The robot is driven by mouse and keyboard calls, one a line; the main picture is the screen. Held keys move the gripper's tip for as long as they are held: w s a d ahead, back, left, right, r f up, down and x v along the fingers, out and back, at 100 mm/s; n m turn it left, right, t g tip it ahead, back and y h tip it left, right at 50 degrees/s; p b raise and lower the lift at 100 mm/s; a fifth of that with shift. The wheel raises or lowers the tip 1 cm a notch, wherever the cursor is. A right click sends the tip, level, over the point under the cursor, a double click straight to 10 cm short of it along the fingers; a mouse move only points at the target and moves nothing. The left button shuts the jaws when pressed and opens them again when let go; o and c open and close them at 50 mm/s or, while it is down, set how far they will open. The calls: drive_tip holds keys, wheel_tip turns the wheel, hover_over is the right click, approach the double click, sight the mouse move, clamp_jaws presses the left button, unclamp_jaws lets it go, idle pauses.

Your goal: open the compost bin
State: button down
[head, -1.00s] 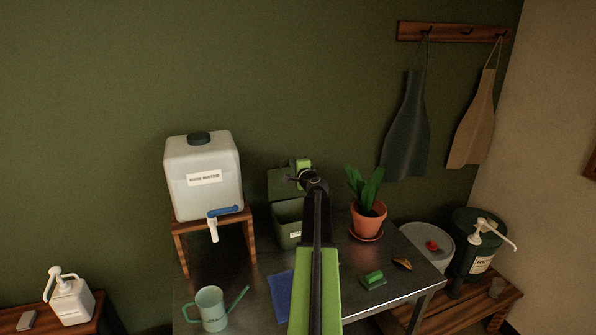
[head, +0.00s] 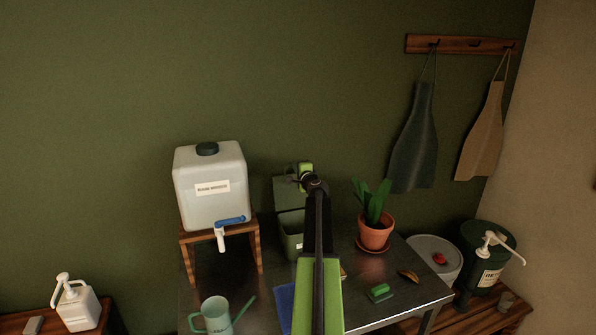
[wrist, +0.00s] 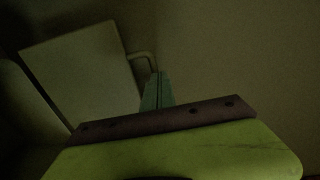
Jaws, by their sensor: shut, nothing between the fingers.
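The compost bin (head: 290,234) is a dark green box on the metal table, right of the water tank. Its lid (head: 286,192) stands raised at the back, and the box mouth is uncovered. My arm hides the bin's right side. My gripper (head: 305,172) is shut and empty, and shows at the lid's upper right edge. I cannot tell whether it touches the lid. In the wrist view, a lime-green part of my gripper fills the bottom, and a pale panel at the left is too dim to name.
A white water tank (head: 211,190) with a blue tap stands on a wooden stand at left. A potted plant (head: 374,231), a green brush (head: 380,292) and a watering can (head: 216,315) are on the table (head: 350,290). Buckets (head: 487,256) stand at right.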

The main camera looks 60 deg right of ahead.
drive_tip(key=shift+a, duration=0.1)
drive_tip(key=s+a+r+p, duration=0.5)
drive_tip(key=s+a, duration=0.2)
drive_tip(key=s, duration=0.3)
drive_tip(key=shift+s+a, duration=0.3)
drive_tip(key=shift+a, duration=0.05)
drive_tip(key=shift+f, duration=0.1)
